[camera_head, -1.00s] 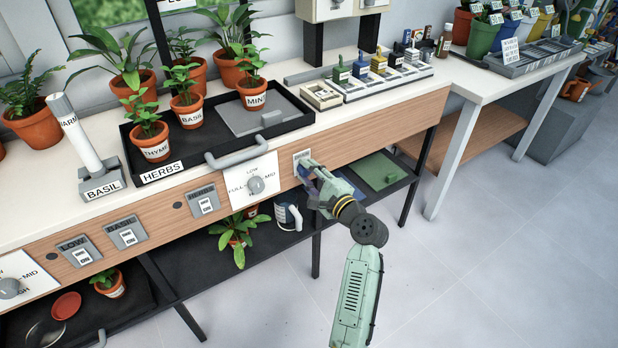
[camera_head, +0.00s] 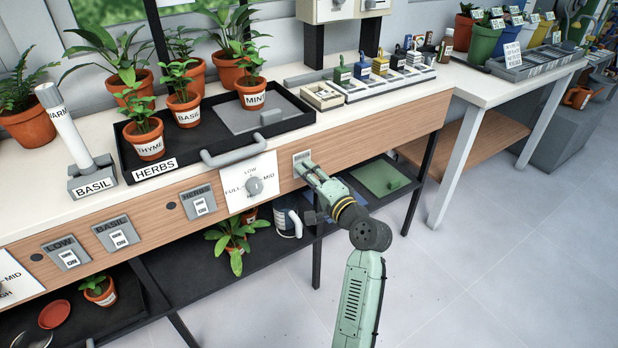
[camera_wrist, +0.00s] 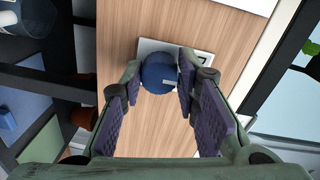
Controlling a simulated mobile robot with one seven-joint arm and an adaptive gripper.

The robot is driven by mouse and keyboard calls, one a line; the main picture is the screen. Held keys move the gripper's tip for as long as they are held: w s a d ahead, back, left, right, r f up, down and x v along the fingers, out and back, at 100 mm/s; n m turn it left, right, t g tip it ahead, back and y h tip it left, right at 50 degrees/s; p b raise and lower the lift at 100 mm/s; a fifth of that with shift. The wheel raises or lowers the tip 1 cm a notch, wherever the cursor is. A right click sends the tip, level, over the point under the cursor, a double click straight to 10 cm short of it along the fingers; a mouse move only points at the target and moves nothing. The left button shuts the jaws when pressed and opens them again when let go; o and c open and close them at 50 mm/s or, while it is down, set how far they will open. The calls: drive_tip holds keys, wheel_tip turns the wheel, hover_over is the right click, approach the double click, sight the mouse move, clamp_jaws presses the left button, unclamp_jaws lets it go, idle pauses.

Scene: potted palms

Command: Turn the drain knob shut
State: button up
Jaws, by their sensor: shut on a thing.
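The drain knob (camera_wrist: 157,76) is a round blue knob with a pale mark, on a light plate (camera_wrist: 146,46) on the wooden front panel. In the wrist view it sits between the fingertips of my gripper (camera_wrist: 160,70), which is shut on it. In the head view my gripper (camera_head: 308,172) reaches the panel just below a small grey label plate (camera_head: 302,157). The fingers hide the knob there. The plate's lettering is too small to read.
A white dial plate with a grey knob (camera_head: 255,187) is just left of my gripper. Above are the black herb tray (camera_head: 170,172) with its grey pipe (camera_head: 232,155). A dark lower shelf (camera_head: 340,205) holds a green panel (camera_head: 380,178).

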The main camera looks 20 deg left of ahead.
idle(0.4)
drive_tip(key=o, duration=1.2)
drive_tip(key=shift+c, duration=0.2)
drive_tip(key=v, duration=1.2)
